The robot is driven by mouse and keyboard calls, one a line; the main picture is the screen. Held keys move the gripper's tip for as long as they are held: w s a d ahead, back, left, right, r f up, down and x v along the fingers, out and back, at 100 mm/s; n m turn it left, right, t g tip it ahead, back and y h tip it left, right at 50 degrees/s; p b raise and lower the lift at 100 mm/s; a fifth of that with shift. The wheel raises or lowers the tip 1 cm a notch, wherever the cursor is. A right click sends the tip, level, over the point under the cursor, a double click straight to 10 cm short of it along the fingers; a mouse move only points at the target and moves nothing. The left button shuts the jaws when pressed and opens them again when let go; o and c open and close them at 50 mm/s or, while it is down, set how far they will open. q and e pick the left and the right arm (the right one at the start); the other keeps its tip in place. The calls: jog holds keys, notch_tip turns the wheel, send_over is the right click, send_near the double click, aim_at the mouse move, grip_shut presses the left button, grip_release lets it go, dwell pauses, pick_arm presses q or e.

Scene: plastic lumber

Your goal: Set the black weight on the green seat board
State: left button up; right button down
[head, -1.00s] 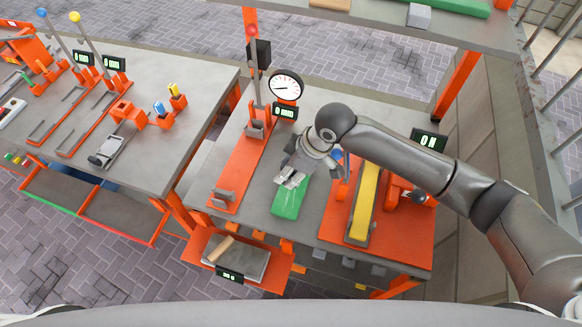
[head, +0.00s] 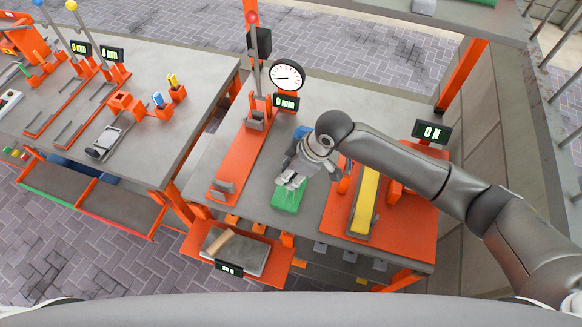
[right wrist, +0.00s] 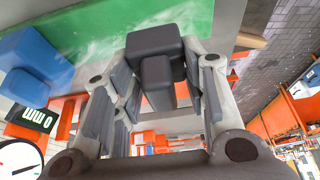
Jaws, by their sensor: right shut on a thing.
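The green seat board (head: 287,200) lies on the grey bench in the head view, left of the yellow strip. It also shows in the right wrist view (right wrist: 105,35). My right gripper (head: 291,181) is over the board and hides its far part. In the right wrist view the black weight (right wrist: 155,42) sits between the fingers of my right gripper (right wrist: 165,78), which is shut on it. The green board is behind the weight. I cannot tell whether they touch. The weight is hidden in the head view. My left gripper is not in view.
A blue block (right wrist: 32,68) is beside the board, and a round dial gauge (head: 287,76) stands behind. An orange rail (head: 241,160) runs at left, and a yellow strip (head: 363,200) on an orange plate at right. A grey tray (head: 235,251) hangs at the bench front.

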jog(key=shift+f, duration=0.3)
jog(key=shift+a, duration=0.1)
jog(key=shift+f+b, duration=0.6)
jog(key=shift+f, duration=0.9)
jog(key=c, duration=0.9)
grip_release()
jog(key=shift+c, duration=0.2)
jog(key=shift+o, duration=1.3)
jog(key=shift+s+f, duration=0.1)
jog(key=o, duration=0.3)
jog(key=shift+r, duration=0.2)
